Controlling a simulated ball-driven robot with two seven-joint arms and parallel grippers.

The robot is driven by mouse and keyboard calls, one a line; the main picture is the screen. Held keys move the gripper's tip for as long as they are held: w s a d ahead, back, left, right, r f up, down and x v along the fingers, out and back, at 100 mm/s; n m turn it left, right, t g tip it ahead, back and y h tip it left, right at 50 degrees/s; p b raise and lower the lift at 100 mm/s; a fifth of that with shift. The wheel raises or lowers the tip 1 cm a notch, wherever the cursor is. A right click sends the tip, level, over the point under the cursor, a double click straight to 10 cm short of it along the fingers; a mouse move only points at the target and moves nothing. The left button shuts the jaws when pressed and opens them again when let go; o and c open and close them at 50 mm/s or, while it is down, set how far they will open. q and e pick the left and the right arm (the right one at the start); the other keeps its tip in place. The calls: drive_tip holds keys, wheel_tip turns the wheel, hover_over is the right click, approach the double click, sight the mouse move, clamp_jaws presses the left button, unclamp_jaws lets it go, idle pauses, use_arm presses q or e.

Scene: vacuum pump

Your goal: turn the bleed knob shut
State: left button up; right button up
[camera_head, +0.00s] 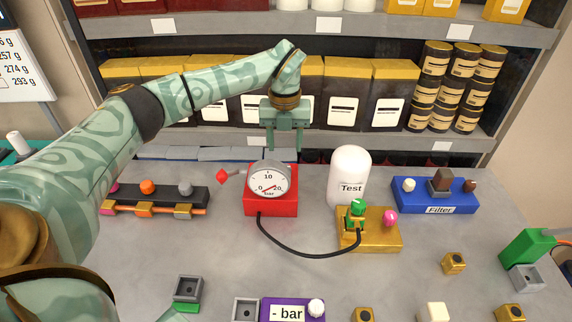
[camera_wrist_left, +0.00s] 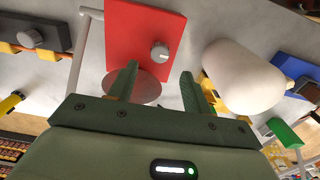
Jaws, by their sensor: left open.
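The red pump box (camera_head: 270,205) stands mid-table with a round white gauge (camera_head: 268,180) marked 0, 10 and 20. In the left wrist view the red box (camera_wrist_left: 120,32) carries a small grey knob (camera_wrist_left: 160,52) with a pale mark; I take it for the bleed knob. In the head view I cannot make it out. A lever with a red tip (camera_head: 222,176) sticks out left of the box. My left gripper (camera_head: 285,148) points down behind and above the gauge, open and empty. In the wrist view its fingers (camera_wrist_left: 160,85) sit apart, short of the knob. My right gripper is out of view.
The white Test tank (camera_head: 348,178) stands close right of the pump. A black hose (camera_head: 290,250) joins the pump to a yellow block (camera_head: 383,240). A black block with knobs (camera_head: 152,196) lies left, a blue Filter block (camera_head: 462,200) right. Loaded shelves (camera_head: 330,135) stand behind the gripper.

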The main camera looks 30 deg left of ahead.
sight(285, 167)
use_arm(q)
wheel_tip(285, 167, down, 7)
drive_tip(key=shift+f+b, duration=0.1)
drive_tip(key=shift+b, duration=0.55)
drive_tip(key=shift+s, duration=0.1)
drive_tip(key=c, duration=1)
